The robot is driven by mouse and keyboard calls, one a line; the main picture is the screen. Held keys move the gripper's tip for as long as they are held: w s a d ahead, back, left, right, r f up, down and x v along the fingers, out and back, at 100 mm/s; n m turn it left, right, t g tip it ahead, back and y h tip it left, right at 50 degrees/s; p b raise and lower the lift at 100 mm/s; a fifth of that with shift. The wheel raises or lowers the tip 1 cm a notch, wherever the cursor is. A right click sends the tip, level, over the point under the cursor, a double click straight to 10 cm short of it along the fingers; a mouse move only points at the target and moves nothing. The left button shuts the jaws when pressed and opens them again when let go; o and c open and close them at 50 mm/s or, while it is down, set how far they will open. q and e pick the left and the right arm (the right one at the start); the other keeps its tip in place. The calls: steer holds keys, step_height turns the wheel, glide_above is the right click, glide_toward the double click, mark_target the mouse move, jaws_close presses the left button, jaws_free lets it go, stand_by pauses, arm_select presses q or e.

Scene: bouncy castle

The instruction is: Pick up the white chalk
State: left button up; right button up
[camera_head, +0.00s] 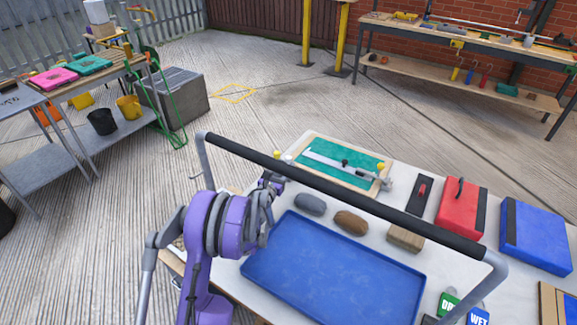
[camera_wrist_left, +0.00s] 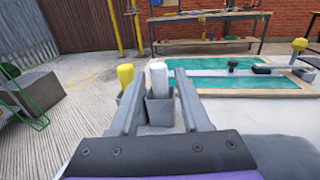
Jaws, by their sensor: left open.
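The white chalk (camera_wrist_left: 158,78) stands upright in a small grey holder (camera_wrist_left: 160,108) in the left wrist view. It shows between the two fingers of my left gripper (camera_wrist_left: 158,88), just beyond or between their tips; the exact depth is hard to tell. A yellow stick (camera_wrist_left: 125,75) stands left of it, partly behind the left finger. My left gripper (camera_head: 272,182) is open and empty at the table's far left in the head view. The holder area there is small and partly hidden. My right gripper is not in view.
A green-topped board (camera_head: 330,157) with a metal ruler-like tool lies beyond. A blue tray (camera_head: 330,275), a grey stone (camera_head: 310,204), a brown stone (camera_head: 351,222) and a red case (camera_head: 460,208) share the white table. A workbench (camera_head: 470,40) stands at the brick wall.

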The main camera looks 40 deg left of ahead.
mark_target(287, 161)
arm_select(q)
steer(key=x, duration=0.4)
steer(key=shift+w+a+f+p, duration=0.1)
steer(key=shift+w+a+p, duration=0.15)
steer(key=shift+w+p, duration=0.1)
jaws_close()
